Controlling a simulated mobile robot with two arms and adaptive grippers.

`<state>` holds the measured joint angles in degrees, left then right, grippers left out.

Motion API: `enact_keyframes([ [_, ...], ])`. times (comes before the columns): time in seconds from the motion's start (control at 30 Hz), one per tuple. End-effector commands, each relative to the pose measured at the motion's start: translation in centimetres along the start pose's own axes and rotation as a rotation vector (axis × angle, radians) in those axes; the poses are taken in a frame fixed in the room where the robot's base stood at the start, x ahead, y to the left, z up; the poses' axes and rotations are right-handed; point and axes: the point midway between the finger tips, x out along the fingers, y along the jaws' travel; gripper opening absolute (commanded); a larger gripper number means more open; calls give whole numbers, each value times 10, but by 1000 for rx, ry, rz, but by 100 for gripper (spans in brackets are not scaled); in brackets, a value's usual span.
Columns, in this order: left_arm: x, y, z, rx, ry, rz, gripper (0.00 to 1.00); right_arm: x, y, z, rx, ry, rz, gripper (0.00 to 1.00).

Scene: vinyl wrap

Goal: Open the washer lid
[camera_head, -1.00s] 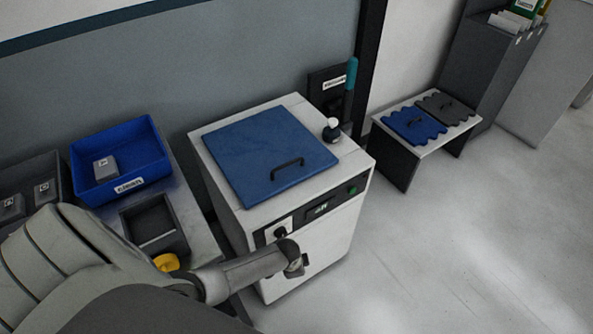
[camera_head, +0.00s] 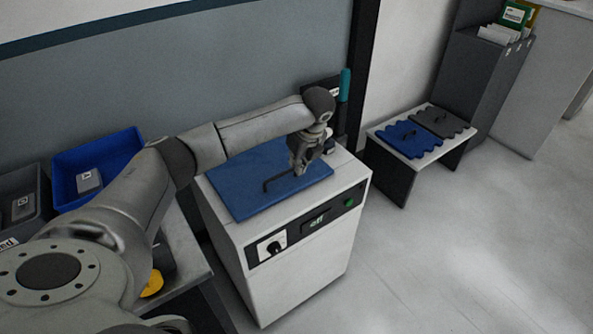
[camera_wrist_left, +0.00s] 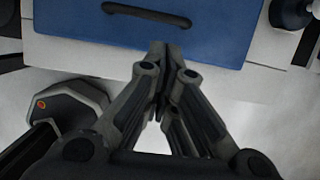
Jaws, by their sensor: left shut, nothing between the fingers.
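The washer (camera_head: 300,255) is a white box with a dark control panel on its front. Its blue lid (camera_head: 240,197) lies flat and closed on top, with a dark bar handle (camera_head: 268,184) near the front edge. The lid (camera_wrist_left: 225,35) and handle (camera_wrist_left: 147,13) also show in the left wrist view. My left gripper (camera_head: 298,172) is over the lid and hides part of the handle. In the wrist view its fingertips (camera_wrist_left: 163,52) are together and empty, pointing toward the lid, just short of the handle's right end. My right gripper is not in view.
A blue bin (camera_head: 68,163) stands on the bench left of the washer. A teal-handled tool (camera_head: 345,84) stands behind the lid's right side. A low white stand (camera_head: 436,146) with blue and dark wavy pieces is at the right. The floor before it is clear.

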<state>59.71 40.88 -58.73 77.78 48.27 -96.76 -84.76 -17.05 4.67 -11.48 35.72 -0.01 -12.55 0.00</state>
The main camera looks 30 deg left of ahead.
Motion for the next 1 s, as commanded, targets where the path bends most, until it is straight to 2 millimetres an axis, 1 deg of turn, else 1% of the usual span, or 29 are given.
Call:
enact_keyframes([
  [0.1, 22, 1, -1, -2, 2, 4, 0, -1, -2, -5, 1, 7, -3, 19],
  [0.3, 59, 1, -1, -3, 0, 2, 0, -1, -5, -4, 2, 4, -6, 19],
  [0.4, 72, 0, -1, -2, 0, 1, 0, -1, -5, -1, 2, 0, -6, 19],
  [0.5, 82, 0, -1, -3, 0, 0, 0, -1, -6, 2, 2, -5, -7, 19],
  [0.7, 87, 0, -1, -2, 0, -3, 0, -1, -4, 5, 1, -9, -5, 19],
  [1.0, 86, 0, 0, -3, 2, -3, 0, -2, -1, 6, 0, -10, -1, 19],
])
